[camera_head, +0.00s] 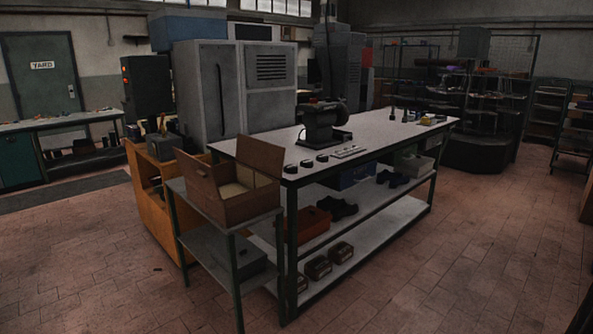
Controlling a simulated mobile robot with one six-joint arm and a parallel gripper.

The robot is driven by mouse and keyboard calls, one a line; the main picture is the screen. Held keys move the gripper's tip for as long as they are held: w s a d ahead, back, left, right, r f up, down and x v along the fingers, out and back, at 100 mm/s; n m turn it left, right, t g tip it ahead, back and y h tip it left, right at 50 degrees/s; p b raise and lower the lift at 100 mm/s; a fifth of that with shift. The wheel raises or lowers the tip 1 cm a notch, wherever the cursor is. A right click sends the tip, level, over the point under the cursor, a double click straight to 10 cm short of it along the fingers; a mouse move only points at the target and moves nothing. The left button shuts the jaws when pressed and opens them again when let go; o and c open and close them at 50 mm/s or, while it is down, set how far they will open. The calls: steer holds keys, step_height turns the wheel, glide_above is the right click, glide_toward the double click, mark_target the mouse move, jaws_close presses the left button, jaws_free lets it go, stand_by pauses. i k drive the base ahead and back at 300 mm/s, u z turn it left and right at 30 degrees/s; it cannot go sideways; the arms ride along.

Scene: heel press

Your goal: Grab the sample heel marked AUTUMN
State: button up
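No label reading AUTUMN is legible in the head view. Several small dark pieces (307,163) lie in a row along the near left edge of the long workbench (375,142); they are too small to tell whether they are heels. A few small upright items (404,116) stand at the bench's far right end, also too small to identify. My gripper is not in view.
A dark machine (325,125) stands on the bench. Shoes (338,208) and boxes fill the lower shelves. Tiled floor (450,270) is clear in front and to the right.

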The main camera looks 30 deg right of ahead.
mark_target(291, 169)
steer(key=u, duration=0.1)
steer(key=i, duration=0.9)
